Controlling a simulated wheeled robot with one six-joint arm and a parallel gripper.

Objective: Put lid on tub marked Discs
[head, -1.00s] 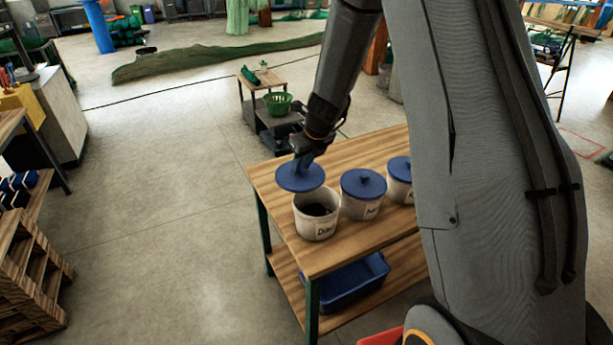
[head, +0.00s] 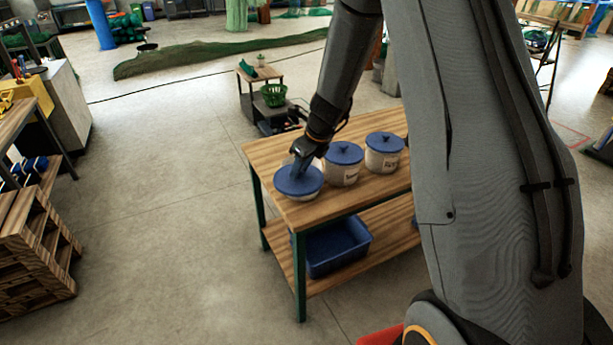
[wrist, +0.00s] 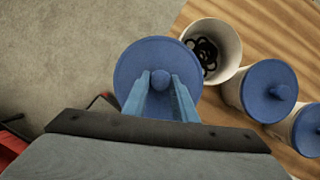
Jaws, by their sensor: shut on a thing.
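My gripper (head: 301,163) is shut on the knob of a round blue lid (head: 299,180). In the wrist view my gripper's fingers (wrist: 160,88) pinch the knob in the middle of the lid (wrist: 133,66). The white tub marked Discs (head: 308,197) stands at the table's left end; in the head view the lid hides its mouth and most of its label. In the wrist view this tub (wrist: 232,46) is open, with black rings inside, and the lid overlaps only its near-left rim. The lid appears above the tub and off to one side; the gap is unclear.
Two more white tubs with blue lids (head: 344,154) (head: 384,142) stand to the right on the wooden table (head: 270,150). A blue bin (head: 338,247) sits on its lower shelf. A low trolley with a green basket (head: 274,95) stands behind.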

